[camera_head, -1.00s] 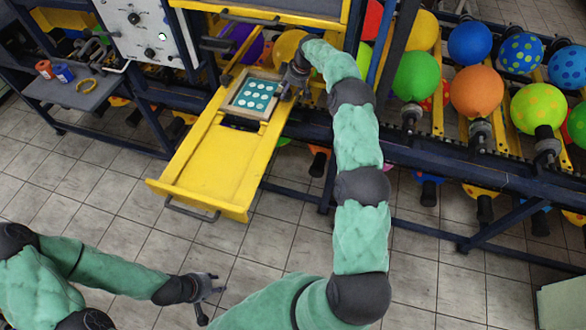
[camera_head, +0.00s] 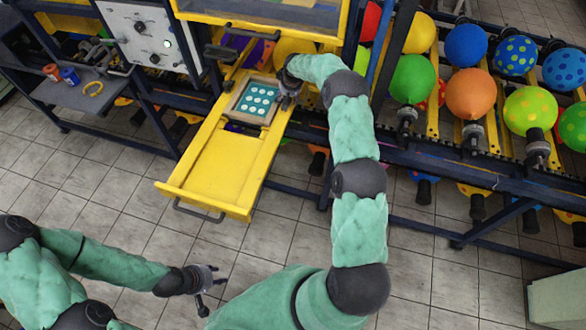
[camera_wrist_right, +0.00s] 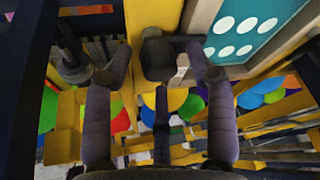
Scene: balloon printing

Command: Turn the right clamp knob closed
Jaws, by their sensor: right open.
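A screen frame with a teal panel of white ovals (camera_head: 257,98) sits in the pulled-out yellow drawer (camera_head: 220,168). It also shows at the top right of the right wrist view (camera_wrist_right: 245,28). My right gripper (camera_head: 287,92) is at the frame's right edge. The gripper hides the knob in the head view. My left gripper (camera_head: 214,296) is open and empty over the floor.
A control panel (camera_head: 150,32) and a grey shelf (camera_head: 85,88) with small cups and a yellow ring are at the left. Balloons on a rack (camera_head: 470,93) fill the right. A drawer handle (camera_head: 198,212) sticks out in front. Tiled floor lies open before the drawer.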

